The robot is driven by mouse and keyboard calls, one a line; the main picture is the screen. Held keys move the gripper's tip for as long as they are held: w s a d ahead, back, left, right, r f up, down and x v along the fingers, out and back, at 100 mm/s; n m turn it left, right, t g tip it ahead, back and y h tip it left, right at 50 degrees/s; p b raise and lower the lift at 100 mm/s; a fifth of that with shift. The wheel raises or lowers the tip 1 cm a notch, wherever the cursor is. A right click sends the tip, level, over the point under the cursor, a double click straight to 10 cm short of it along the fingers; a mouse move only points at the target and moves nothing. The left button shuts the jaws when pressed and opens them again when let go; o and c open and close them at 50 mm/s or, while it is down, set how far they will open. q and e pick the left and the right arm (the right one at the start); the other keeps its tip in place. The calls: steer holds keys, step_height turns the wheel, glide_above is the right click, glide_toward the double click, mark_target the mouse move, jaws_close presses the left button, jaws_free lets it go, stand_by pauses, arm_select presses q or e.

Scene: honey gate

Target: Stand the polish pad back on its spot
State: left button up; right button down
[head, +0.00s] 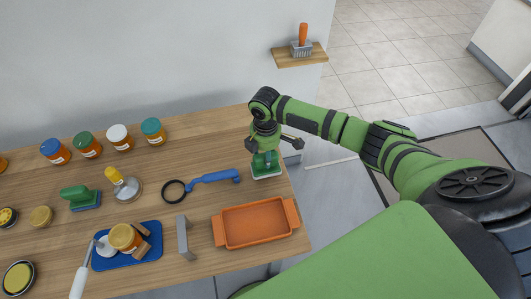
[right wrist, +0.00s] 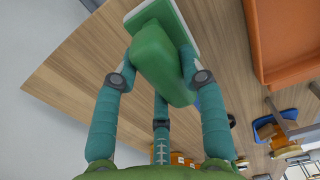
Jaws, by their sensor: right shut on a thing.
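The polish pad (head: 267,172), a green block handle on a flat green base with a pale edge, is near the right end of the wooden table (head: 215,155). My right gripper (head: 265,156) points down and is shut on its handle. In the right wrist view the teal fingers close around the green handle (right wrist: 160,62), with the base beyond it. I cannot tell whether the base touches the table. No marked spot for it can be made out. My left gripper is not in view.
An orange tray (head: 228,235) lies just in front of the pad. A blue-handled tool (head: 214,177) is to its left. Further left are a grey upright piece (head: 183,240), a blue tray (head: 150,259) and a green-and-blue block (head: 80,198). Several jars line the back.

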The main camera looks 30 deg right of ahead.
steer(key=shift+f+b, duration=0.6)
steer(key=shift+f, duration=0.4)
steer(key=c, duration=0.6)
jaws_free()
steer(key=shift+c, duration=0.2)
step_height(320, 180, up, 6)
steer(key=p, duration=0.6)
steer(key=shift+f, duration=0.15)
steer(key=shift+r, duration=1.2)
